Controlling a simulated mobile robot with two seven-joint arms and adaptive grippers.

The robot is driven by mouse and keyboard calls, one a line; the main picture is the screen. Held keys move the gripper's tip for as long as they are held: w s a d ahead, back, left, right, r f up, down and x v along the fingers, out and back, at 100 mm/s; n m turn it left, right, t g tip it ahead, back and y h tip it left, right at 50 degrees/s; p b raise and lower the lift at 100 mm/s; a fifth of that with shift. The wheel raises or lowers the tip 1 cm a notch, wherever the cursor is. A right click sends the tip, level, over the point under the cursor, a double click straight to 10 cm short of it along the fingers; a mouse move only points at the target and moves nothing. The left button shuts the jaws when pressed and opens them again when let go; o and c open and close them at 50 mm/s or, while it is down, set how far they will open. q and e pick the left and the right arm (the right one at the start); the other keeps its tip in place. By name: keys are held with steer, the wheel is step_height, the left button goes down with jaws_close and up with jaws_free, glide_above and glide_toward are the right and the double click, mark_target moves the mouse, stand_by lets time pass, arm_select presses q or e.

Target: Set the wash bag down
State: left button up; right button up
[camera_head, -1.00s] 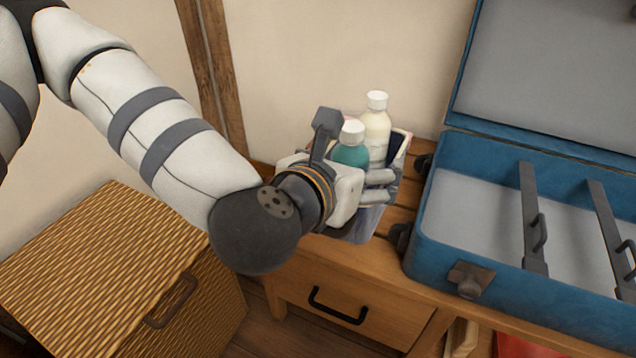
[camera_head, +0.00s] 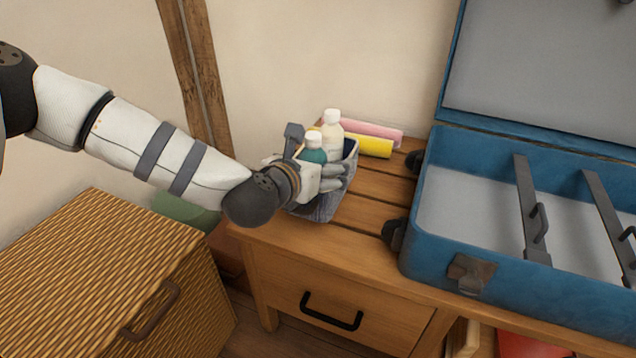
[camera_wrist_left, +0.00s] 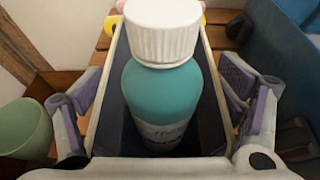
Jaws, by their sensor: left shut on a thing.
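The wash bag (camera_head: 324,209) is an open-topped blue-grey bag at the left end of the wooden slatted bench top (camera_head: 367,211). It looks upright. I cannot tell whether its base touches the slats or hangs slightly above. A teal bottle with a white cap (camera_head: 314,153) and a cream bottle (camera_head: 333,136) stand in it. My left gripper (camera_head: 331,180) is shut on the bag from the left. In the left wrist view its fingers lie along both sides of the bag (camera_wrist_left: 112,112), with the teal bottle (camera_wrist_left: 162,100) between them. My right gripper is out of view.
Pink (camera_head: 372,131) and yellow (camera_head: 374,147) rolls lie behind the bag. An open blue suitcase (camera_head: 440,255) stands to its right, with bare slats between. A woven chest (camera_head: 90,260) is at lower left. A green bowl-like thing (camera_head: 185,211) is low behind the arm.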

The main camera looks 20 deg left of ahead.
arm_select(q)
steer(key=shift+w+a+f, duration=0.1)
steer(key=shift+w+f, duration=0.5)
step_height(320, 180, down, 3)
steer(key=shift+f+b, duration=0.1)
steer(key=shift+b, duration=0.6)
steer(key=o, duration=1.4)
steer(key=shift+f, duration=0.1)
steer(key=shift+o, duration=0.2)
